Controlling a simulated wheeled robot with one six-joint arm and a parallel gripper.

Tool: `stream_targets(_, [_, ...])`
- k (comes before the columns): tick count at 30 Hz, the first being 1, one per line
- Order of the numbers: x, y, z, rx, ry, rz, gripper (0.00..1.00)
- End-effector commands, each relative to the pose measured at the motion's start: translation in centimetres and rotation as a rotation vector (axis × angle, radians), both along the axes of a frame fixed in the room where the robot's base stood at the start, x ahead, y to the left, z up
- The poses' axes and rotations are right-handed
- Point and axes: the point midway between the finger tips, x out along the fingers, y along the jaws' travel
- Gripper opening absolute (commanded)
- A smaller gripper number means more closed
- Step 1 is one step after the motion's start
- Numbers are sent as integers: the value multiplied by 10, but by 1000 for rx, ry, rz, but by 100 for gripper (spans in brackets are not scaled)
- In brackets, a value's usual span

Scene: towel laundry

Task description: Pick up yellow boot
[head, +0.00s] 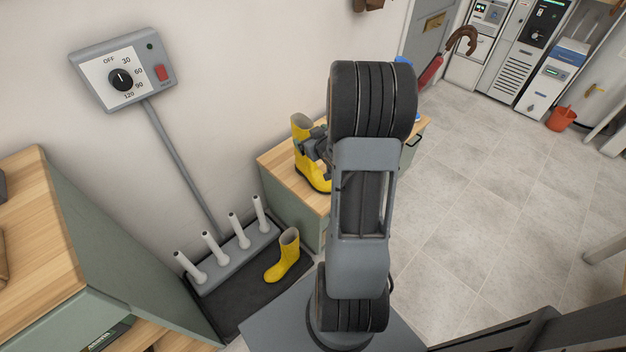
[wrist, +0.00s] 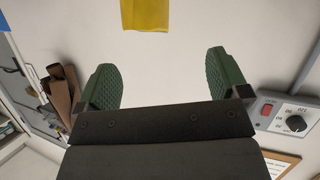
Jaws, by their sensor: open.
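One yellow boot (head: 309,173) stands upright on the wooden top of a low green cabinet, partly hidden behind my gripper (head: 314,148). A second yellow boot (head: 285,258) stands on the black floor tray beside the boot dryer. In the wrist view my gripper (wrist: 161,82) shows two green pads spread wide apart, with nothing between them. A yellow piece (wrist: 145,14), seemingly part of the cabinet boot, shows at the top edge of that view, beyond the pads. My arm hides part of the cabinet.
The dryer (head: 229,246) has several upright white pegs on the black tray (head: 235,315). A wall control box (head: 122,70) hangs above. A wood-topped counter (head: 28,215) stands at the left. Tiled floor (head: 490,210) is open at the right.

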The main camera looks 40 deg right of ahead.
Motion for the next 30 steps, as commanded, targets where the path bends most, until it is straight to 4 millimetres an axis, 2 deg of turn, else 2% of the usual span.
stream_targets(1, [-5,-12,-39,22,-50,12,93])
stream_targets(3, [-12,-21,-62,50,-130,40,93])
stream_targets(6, [-22,-29,-87,90,-230,71,93])
stream_targets(9, [-33,-33,-103,122,-308,93,93])
stream_targets(12, [-39,-35,-111,146,-361,106,93])
stream_targets(15, [-36,-37,-115,158,-391,114,93])
stream_targets(24, [15,-37,-115,161,-403,118,93])
stream_targets(30, [36,-39,-115,161,-402,116,93])
